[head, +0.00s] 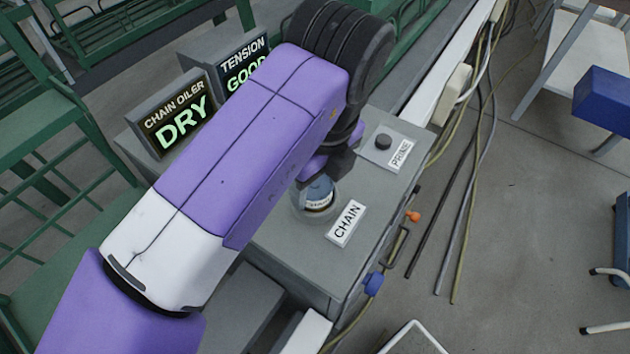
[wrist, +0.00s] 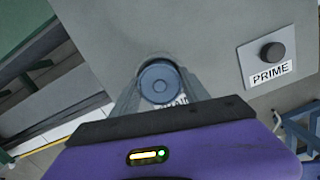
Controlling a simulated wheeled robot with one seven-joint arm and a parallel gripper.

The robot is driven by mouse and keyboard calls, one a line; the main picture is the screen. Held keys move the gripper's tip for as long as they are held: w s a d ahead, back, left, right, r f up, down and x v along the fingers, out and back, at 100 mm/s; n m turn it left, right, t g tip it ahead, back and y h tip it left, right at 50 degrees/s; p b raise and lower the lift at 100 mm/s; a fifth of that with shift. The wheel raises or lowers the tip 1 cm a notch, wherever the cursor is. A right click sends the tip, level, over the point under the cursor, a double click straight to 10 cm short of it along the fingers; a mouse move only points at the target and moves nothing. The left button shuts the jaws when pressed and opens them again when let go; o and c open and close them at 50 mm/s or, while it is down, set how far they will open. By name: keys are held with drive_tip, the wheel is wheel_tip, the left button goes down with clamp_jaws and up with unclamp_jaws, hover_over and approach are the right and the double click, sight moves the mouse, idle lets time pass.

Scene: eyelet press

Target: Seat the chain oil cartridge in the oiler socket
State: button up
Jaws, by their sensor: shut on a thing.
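The chain oil cartridge (head: 320,194) is a dark blue cylinder with a white label, upright at the round oiler socket (head: 300,208) on the grey cabinet top. The socket's rim shows around its lower part; I cannot tell how deep it sits. In the wrist view the cartridge's round blue top (wrist: 160,82) lies between my two fingers. My gripper (wrist: 158,95) is shut on the cartridge; in the head view my gripper (head: 325,168) comes down over it, and my arm hides part of the cabinet.
A CHAIN label (head: 345,223) lies beside the socket. A black PRIME button (head: 383,141) is at the cabinet's far right. A CHAIN OILER display (head: 178,115) reads DRY; a TENSION display (head: 244,62) reads GOOD. Cables (head: 470,170) run along the floor to the right.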

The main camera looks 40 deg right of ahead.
sight(321, 189)
drive_tip(key=shift+s+f+b, duration=0.2)
drive_tip(key=shift+f+b, duration=0.25)
drive_tip(key=shift+f, duration=0.25)
drive_tip(key=o, duration=1.5)
drive_tip(key=shift+c, duration=0.2)
drive_tip(key=shift+w+r+p, duration=0.1)
drive_tip(key=shift+r+p, duration=0.25)
wheel_tip(321, 189, up, 13)
drive_tip(key=s+p, duration=0.1)
drive_tip(key=shift+s+f, duration=0.15)
